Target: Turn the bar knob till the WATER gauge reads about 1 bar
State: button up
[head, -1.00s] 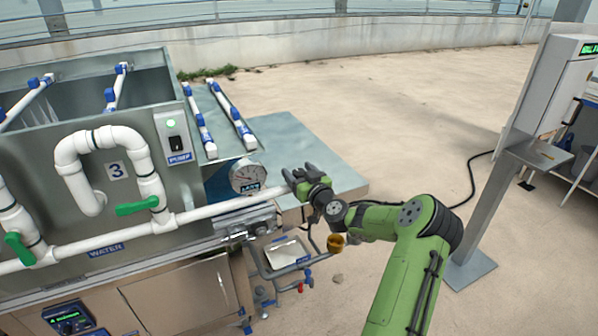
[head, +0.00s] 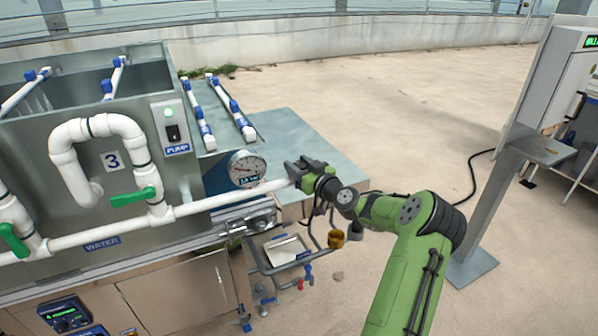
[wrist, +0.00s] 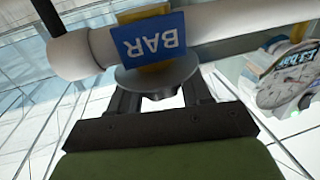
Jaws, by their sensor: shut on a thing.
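My gripper (head: 298,170) is at the right end of the white water pipe, shut on the bar knob. The wrist view shows the grey, round bar knob (wrist: 158,78) between the two fingers, under the pipe. A blue BAR tag (wrist: 148,38) reads upside down there. The WATER gauge (head: 247,168) is a round white dial just left of my gripper, with a blue label at its lower part. It also shows at the right of the wrist view (wrist: 287,90), tilted and partly cut off. Its needle and figures are too small to read surely.
The white pipe (head: 225,198) runs left along the metal tank (head: 95,205), with green-handled valves (head: 137,197). A PUMP switch (head: 174,132) with a green light is on the tank. A small tray (head: 287,250) hangs below.

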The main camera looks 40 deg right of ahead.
jog(key=n+y+b, duration=0.1)
jog(key=n+y, duration=0.1)
jog(key=y, duration=0.1)
jog(key=shift+f+y+b, duration=0.15)
jog(key=shift+y+b, duration=0.15)
jog(key=shift+b, duration=0.1)
jog(key=n+y, duration=0.2)
jog(key=shift+r+g+y+p, duration=0.2)
jog(key=shift+g+y+p, duration=0.1)
jog(key=shift+p, duration=0.05)
jog(key=shift+n+y+p, duration=0.3)
jog(key=shift+y, duration=0.1)
jog(key=shift+n+y, duration=0.3)
jog(key=shift+y, duration=0.2)
jog(key=o, duration=1)
jog(key=shift+c, duration=0.2)
jog(key=shift+s, duration=0.15)
jog(key=p+v, duration=0.2)
jog(key=v, duration=1.3)
jog(key=shift+s+d+r, duration=0.2)
jog(key=shift+s+r, duration=0.05)
